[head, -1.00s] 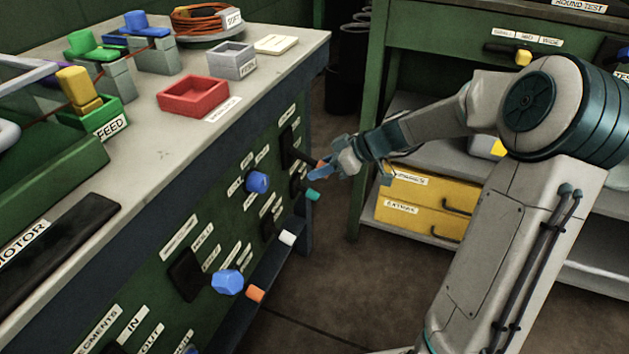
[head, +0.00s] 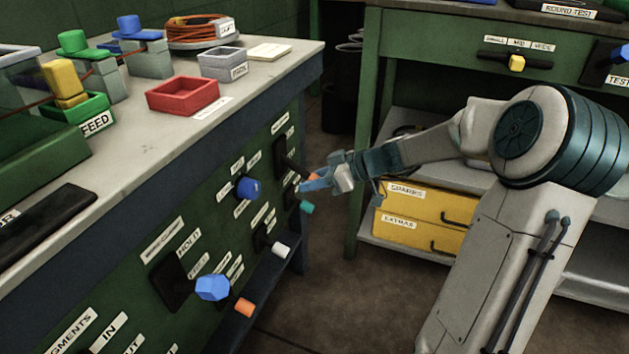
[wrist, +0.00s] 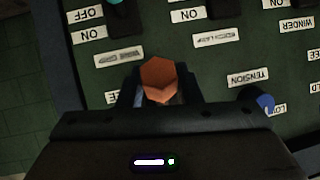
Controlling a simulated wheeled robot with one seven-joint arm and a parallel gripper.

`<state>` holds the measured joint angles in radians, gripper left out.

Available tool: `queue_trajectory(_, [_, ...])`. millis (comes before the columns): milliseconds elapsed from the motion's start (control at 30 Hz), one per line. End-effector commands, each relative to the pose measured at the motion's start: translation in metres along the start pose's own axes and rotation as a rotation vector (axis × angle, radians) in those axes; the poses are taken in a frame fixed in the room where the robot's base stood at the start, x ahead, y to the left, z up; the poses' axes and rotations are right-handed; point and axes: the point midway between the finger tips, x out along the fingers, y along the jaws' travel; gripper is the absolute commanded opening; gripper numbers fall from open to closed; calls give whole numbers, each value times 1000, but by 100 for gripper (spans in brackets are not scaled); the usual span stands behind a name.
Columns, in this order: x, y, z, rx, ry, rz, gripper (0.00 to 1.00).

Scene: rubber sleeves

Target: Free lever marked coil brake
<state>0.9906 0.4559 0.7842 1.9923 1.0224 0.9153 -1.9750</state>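A lever with an orange handle (head: 313,177) stands out from a black slot plate at the far end of the green bench-front panel. The handle also shows in the wrist view (wrist: 158,76). My gripper (head: 318,182) is at this handle. In the wrist view its dark fingers (wrist: 160,96) lie on both sides of the handle, seemingly closed against it. The labels around it are upside down in the wrist view and partly too blurred to read, so I cannot confirm which one says coil brake.
Near my gripper are a teal handle (head: 306,207) below and a blue knob (head: 247,188) to the left. A white handle (head: 281,251), a lower blue knob (head: 212,288) and another orange handle (head: 245,308) also stick out. Yellow drawers (head: 420,215) are behind my arm.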

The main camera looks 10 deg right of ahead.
Motion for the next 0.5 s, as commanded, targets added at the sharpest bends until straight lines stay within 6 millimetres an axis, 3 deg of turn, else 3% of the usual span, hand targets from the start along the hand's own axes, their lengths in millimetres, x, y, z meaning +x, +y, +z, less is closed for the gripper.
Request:
queue_trajectory(33, [3,-4,-1,-3,0,-12,44])
queue_trajectory(67, [3,-4,-1,-2,0,-11,52])
queue_trajectory(367, [-2,0,1,2,0,1,52])
queue_trajectory(500, [-17,2,0,3,-1,7,52])
